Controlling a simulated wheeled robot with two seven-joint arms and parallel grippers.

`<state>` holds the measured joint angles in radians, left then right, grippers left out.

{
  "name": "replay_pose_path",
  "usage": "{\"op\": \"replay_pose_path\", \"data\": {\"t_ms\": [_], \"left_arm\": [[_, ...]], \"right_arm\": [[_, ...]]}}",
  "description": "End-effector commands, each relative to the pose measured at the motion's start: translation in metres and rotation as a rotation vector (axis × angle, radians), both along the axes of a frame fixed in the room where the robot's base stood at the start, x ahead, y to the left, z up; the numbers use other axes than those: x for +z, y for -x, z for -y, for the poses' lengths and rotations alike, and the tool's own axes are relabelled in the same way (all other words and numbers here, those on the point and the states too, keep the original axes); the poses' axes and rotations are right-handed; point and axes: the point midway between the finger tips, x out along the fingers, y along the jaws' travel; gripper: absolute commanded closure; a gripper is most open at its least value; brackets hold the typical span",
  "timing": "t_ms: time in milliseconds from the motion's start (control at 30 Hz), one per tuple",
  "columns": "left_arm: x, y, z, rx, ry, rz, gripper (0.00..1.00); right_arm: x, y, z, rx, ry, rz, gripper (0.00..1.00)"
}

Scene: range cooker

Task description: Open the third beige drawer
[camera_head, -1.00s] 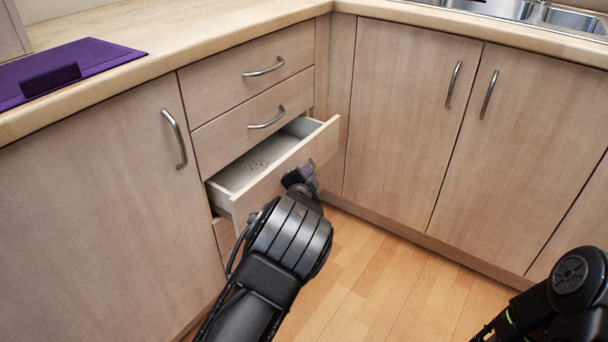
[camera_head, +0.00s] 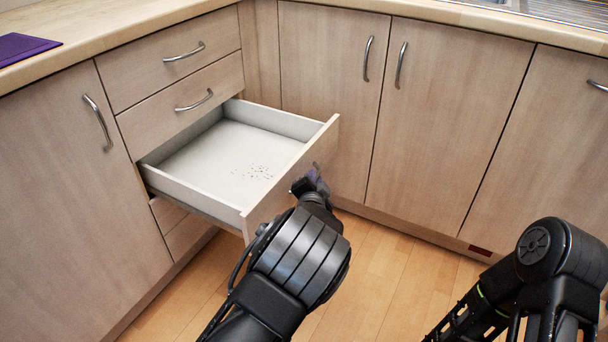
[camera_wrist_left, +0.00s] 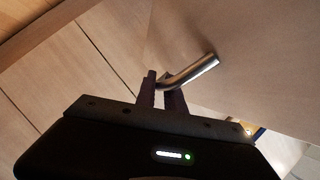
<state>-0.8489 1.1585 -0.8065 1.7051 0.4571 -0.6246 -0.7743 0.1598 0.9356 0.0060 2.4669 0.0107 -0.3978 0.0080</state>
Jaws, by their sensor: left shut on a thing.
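The third beige drawer (camera_head: 290,180) is pulled well out of the cabinet in the head view. Its pale inside (camera_head: 215,160) shows, with small dark specks on the bottom. My left gripper (camera_head: 312,185) is at the outer face of its front panel. In the left wrist view, the gripper's two fingers (camera_wrist_left: 162,92) are shut on the metal bar handle (camera_wrist_left: 195,72) of the drawer. The handle is hidden behind the gripper in the head view. My right arm shows at the lower right of the head view, but its gripper is out of the frame.
Two shut drawers, the top one (camera_head: 170,65) and the second (camera_head: 180,105), are above the open one. Cupboard doors (camera_head: 440,120) stand on the right and a door (camera_head: 75,200) on the left. The wooden floor (camera_head: 375,255) is clear. A purple item (camera_head: 25,46) lies on the countertop.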

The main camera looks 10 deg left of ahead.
Motion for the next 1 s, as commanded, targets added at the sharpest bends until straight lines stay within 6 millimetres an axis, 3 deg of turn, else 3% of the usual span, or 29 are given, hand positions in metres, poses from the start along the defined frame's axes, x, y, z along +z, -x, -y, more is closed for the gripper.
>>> {"op": "replay_pose_path", "data": {"t_ms": [333, 367, 433, 767, 1000], "left_arm": [[-0.002, 0.001, 0.0, 0.004, 0.001, -0.004, 1.0], [-0.002, 0.001, 0.0, 0.004, 0.001, -0.004, 0.85], [-0.002, 0.001, 0.0, 0.004, 0.001, -0.004, 0.79], [0.001, 0.004, 0.001, 0.002, 0.001, -0.001, 0.79], [0.01, 0.032, 0.003, 0.0, 0.0, -0.004, 0.79]], "right_arm": [[0.0, 0.0, 0.0, -0.001, 0.0, 0.0, 0.64], [0.0, 0.0, 0.0, -0.001, 0.0, 0.0, 0.64], [0.0, 0.0, 0.0, -0.001, 0.0, 0.0, 0.64], [0.002, 0.0, 0.0, 0.0, 0.0, 0.0, 0.64], [0.016, 0.002, 0.001, 0.002, -0.001, -0.006, 0.64]]}}
